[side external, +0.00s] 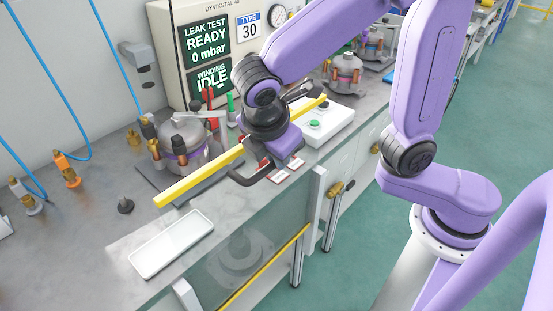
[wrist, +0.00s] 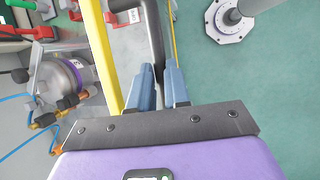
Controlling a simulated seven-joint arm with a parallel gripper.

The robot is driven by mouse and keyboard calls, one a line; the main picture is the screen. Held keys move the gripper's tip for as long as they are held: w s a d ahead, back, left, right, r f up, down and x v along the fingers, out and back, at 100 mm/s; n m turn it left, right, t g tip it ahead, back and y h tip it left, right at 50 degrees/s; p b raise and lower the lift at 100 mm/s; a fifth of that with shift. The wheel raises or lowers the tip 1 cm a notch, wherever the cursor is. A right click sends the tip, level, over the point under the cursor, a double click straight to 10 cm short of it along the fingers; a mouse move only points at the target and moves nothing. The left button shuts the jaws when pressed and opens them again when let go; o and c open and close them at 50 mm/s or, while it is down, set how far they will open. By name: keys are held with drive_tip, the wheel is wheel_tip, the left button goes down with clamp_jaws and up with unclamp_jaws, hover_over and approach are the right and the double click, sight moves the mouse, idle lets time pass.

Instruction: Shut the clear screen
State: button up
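The clear screen (side external: 205,266) is a see-through panel along the bench front, with a thin yellow strip (side external: 265,265) low down. A thick yellow bar (side external: 195,180) runs above the bench's front edge; it also shows in the wrist view (wrist: 101,50). A black bent handle (side external: 240,179) is beside this bar. In the wrist view the handle (wrist: 155,42) runs down between the two blue fingers of my gripper (wrist: 161,88), which look closed around it. In the side view my wrist hides the fingers and part of the bar.
A compressor (side external: 184,141) stands behind the bar, with hoses and brass fittings nearby. A white tray (side external: 172,245) lies on the bench at front left. A white button box (side external: 322,122) sits right of my wrist. The leak test panel (side external: 205,45) stands behind.

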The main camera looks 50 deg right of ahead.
drive_tip(key=o, duration=0.4)
drive_tip(key=v, duration=1.7)
drive_tip(key=shift+r, duration=0.2)
drive_tip(key=s+d+f+m+g+y, duration=0.1)
drive_tip(key=s+d+f+m+y, duration=0.1)
drive_tip(key=s+d+f, duration=0.3)
drive_tip(key=s+d+f+m+g+y, duration=0.1)
drive_tip(key=s+d+f+m+y, duration=0.2)
drive_tip(key=d+f, duration=1)
drive_tip(key=s+d, duration=0.1)
drive_tip(key=s, duration=0.2)
